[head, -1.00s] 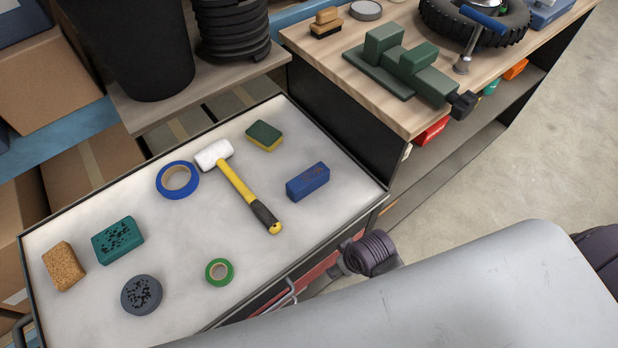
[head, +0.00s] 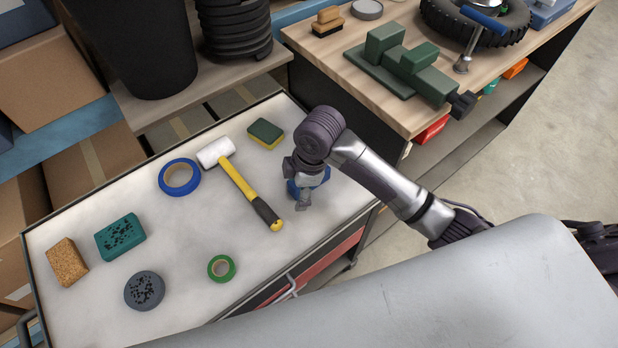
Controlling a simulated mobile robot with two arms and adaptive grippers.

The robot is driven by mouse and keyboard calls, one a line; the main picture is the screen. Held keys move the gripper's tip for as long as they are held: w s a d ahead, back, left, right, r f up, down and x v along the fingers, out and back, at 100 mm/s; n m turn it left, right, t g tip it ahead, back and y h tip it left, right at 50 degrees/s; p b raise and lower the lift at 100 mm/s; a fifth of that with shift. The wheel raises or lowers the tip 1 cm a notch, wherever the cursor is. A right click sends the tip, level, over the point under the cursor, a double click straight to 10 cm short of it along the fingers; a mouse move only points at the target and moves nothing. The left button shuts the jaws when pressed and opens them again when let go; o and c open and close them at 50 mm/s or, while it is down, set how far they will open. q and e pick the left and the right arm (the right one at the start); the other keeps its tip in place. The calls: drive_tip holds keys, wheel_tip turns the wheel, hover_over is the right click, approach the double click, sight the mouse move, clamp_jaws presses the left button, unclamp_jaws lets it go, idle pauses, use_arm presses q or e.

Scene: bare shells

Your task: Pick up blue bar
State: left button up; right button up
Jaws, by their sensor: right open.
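The blue bar (head: 322,178) lies on the right part of the white cart top (head: 215,125). My right arm and gripper cover most of it, and only blue edges show. My right gripper (head: 303,203) is open and points down over the bar's left end. I cannot tell whether its fingers touch the bar or stand around it. My left gripper is not in view.
A yellow-handled mallet (head: 240,185) lies just left of the gripper. A green-yellow sponge (head: 265,133) and a blue tape roll (head: 179,177) are behind it. A green tape roll (head: 221,268) lies in front. A workbench (head: 340,50) with a green vise (head: 405,62) stands at the back right.

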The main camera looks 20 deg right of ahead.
drive_tip(key=w+d+r+n+g+h, duration=0.1)
drive_tip(key=w+d+r+n+h, duration=0.1)
drive_tip(key=w+d+r+n, duration=0.5)
drive_tip(key=shift+m, duration=0.9)
drive_tip(key=f, duration=0.4)
drive_tip(key=a+f, duration=0.1)
drive_tip(key=f, duration=0.3)
drive_tip(key=a+f+p, duration=0.1)
drive_tip(key=f, duration=0.3)
drive_tip(key=shift+s+a+f, duration=0.2)
drive_tip(key=shift+s+f, duration=0.15)
drive_tip(key=shift+f, duration=0.05)
drive_tip(key=shift+r, duration=0.1)
clamp_jaws()
